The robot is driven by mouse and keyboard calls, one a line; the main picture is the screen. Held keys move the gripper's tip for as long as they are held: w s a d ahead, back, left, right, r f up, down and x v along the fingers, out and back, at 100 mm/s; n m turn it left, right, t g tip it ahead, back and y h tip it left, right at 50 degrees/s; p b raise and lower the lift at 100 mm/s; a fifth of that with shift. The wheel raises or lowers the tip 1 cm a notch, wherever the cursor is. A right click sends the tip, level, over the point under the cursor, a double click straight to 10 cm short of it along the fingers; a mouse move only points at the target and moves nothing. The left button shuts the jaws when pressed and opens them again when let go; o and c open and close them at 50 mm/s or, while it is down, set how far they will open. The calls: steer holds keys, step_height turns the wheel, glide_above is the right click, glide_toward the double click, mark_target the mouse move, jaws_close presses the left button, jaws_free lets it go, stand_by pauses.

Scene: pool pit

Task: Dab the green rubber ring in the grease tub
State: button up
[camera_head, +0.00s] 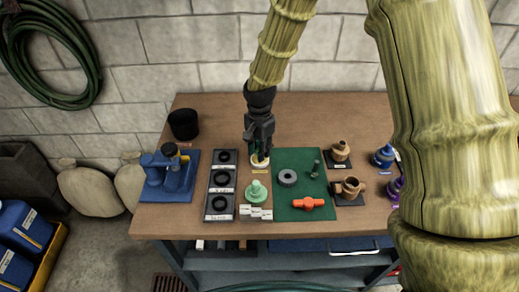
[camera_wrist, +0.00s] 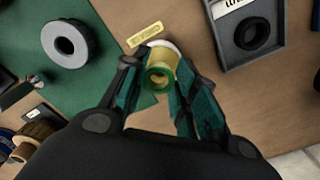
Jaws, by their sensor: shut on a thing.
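In the wrist view a green ring (camera_wrist: 158,79) sits between my two fingers. My gripper (camera_wrist: 159,80) is shut on it. Directly behind the ring is the pale grease tub (camera_wrist: 166,46), with yellow showing through and above the ring. The ring itself is too small and covered to make out there. I cannot tell whether the ring touches the grease.
Left of the tub is a tray with black rings (camera_head: 221,186). To the right is a green mat (camera_head: 305,160) with a grey ring (camera_head: 287,177) and an orange part (camera_head: 309,203). A green domed part (camera_head: 256,191) stands in front. A black cup (camera_head: 184,124) is back left.

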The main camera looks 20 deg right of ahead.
steer(key=shift+r+p, duration=2.1)
steer(key=shift+r, duration=0.9)
